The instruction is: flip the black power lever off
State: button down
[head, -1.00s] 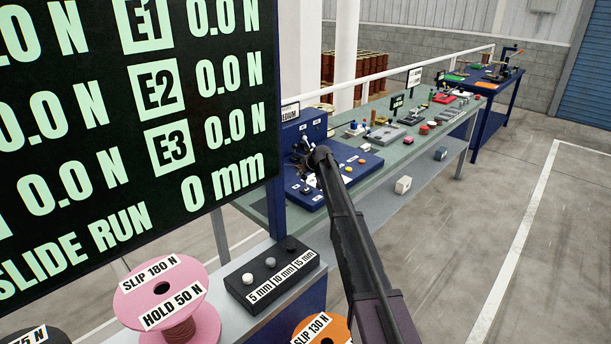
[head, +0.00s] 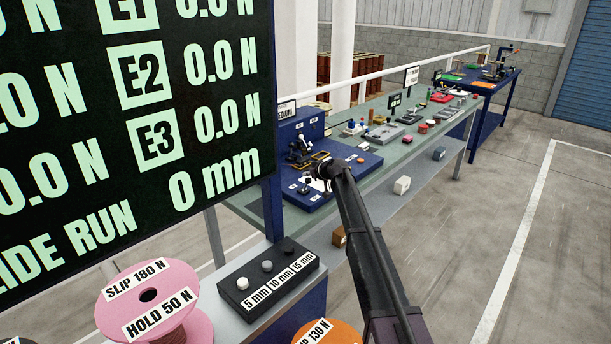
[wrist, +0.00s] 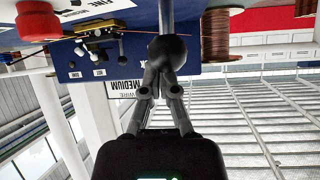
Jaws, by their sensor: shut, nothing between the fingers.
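In the wrist view a dark ball knob (wrist: 167,48) on a grey rod looks like the black power lever. My gripper (wrist: 163,68) is shut and empty, its fingertips right at the ball; I cannot tell whether they touch it. In the head view my gripper (head: 323,174) is small and dark over the blue panel (head: 350,170), and my own arm partly covers that panel. The lever cannot be made out surely there. A small black-knobbed switch (head: 306,183) shows left of my gripper.
A black and yellow mechanism (head: 300,150) stands on the blue panel, close to my gripper. In the wrist view a red knob (wrist: 38,24) and a copper spool (wrist: 220,38) are nearby. The large display (head: 130,130) and pink spool (head: 150,305) fill the left. Open floor lies right.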

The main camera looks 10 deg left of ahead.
jog(key=shift+s+f, duration=0.15)
jog(key=shift+s, duration=0.3)
jog(key=shift+s+d, duration=0.1)
dwell(0.4)
notch_tip(320, 180, up, 3)
jog(key=w+a+p, duration=0.2)
jog(key=p, duration=0.1)
jog(key=s+d+r+p, duration=0.2)
jog(key=s+d, duration=0.3)
jog(key=d, duration=0.1)
jog(key=shift+s+d+r, duration=0.15)
jog(key=shift+s+d, duration=0.2)
jog(key=shift+s, duration=0.05)
